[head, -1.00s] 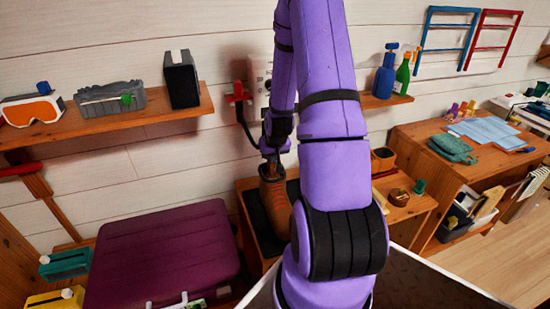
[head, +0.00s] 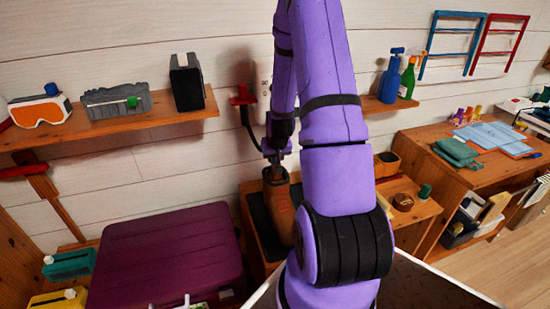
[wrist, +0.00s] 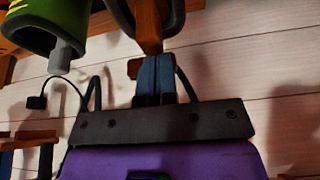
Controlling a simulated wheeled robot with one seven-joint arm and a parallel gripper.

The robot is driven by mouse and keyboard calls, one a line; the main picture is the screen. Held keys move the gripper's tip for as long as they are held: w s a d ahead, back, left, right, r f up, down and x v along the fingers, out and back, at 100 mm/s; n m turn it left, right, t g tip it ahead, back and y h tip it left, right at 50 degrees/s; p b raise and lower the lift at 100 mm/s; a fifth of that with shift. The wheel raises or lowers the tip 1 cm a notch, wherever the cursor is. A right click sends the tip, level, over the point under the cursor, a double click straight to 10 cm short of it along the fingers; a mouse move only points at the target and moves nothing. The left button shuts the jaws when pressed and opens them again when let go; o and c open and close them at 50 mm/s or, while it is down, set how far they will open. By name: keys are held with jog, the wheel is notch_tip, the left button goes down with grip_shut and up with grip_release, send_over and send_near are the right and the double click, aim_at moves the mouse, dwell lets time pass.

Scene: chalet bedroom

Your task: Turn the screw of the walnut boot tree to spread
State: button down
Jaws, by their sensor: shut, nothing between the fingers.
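An orange-brown boot (head: 281,214) stands upright on a low wooden unit against the wall in the head view. A dark brown part (head: 270,174), probably the walnut boot tree, shows at its top. My gripper (head: 275,157) is just above the boot's opening, but its tips are small and partly hidden there. In the wrist view, my gripper (wrist: 154,62) has its two bluish fingers shut together with nothing between them. A brown piece (wrist: 148,25) with a grey loop lies beyond the tips; I cannot tell whether they touch. The screw is not clearly visible.
A shelf (head: 150,122) with goggles and a black holder (head: 186,82) is at left. A purple case (head: 165,255) lies below it. A desk (head: 420,135) is farther right.

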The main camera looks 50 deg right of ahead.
jog(key=shift+w+a+m+g+h, duration=0.2)
jog(key=shift+w+m+g+h, duration=0.15)
jog(key=shift+m, duration=0.75)
jog(key=m, duration=0.2)
jog(key=w+m+g+h, duration=0.1)
jog(key=m, duration=0.1)
jog(key=shift+w+a+m+g, duration=0.1)
jog(key=shift+w+m+g, duration=0.15)
jog(key=shift+m, duration=0.15)
jog(key=shift+w+m+g, duration=0.25)
jog(key=shift+m+g, duration=0.1)
jog(key=shift+m, duration=0.6)
jog(key=shift+w+m+g, duration=0.25)
jog(key=shift+m+g, duration=0.1)
jog(key=shift+m, duration=0.6)
jog(key=shift+w+d+m+g, duration=0.2)
jog(key=shift+d+m+g, duration=0.1)
jog(key=shift+m, duration=0.5)
jog(key=shift+w, duration=0.15)
dwell(1.1)
jog(key=shift+d, duration=0.1)
jog(key=shift+s+d, duration=0.35)
jog(key=shift+s, duration=0.35)
